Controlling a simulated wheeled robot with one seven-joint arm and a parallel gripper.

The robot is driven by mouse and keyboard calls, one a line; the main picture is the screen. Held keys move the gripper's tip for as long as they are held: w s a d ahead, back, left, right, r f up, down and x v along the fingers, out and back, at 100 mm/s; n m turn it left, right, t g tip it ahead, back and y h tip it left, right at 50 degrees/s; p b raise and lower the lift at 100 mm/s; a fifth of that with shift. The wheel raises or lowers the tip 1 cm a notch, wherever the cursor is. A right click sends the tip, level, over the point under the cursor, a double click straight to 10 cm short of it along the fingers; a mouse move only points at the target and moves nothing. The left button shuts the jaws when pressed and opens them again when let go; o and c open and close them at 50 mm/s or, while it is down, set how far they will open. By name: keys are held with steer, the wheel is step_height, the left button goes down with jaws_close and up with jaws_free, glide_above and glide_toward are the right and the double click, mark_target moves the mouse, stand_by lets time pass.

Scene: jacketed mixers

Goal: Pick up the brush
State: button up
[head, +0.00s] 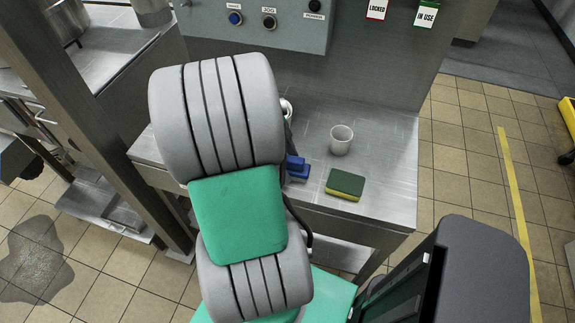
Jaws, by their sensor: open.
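A small blue object (297,169), which looks like the brush, lies on the steel table (385,205) just right of my arm. My arm covers its left part, so I cannot see its full shape or any bristles. My big grey and green arm links fill the middle of the view. My gripper is hidden behind them, so I cannot tell how far it is from the brush.
A yellow-green sponge (345,185) lies right of the brush, and a pale cup (341,139) stands behind it. A control panel (262,18) rises at the back. A steel post (100,110) stands at left. A dark wet patch (34,262) marks the floor.

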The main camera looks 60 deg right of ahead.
jaws_close()
stand_by(0.7)
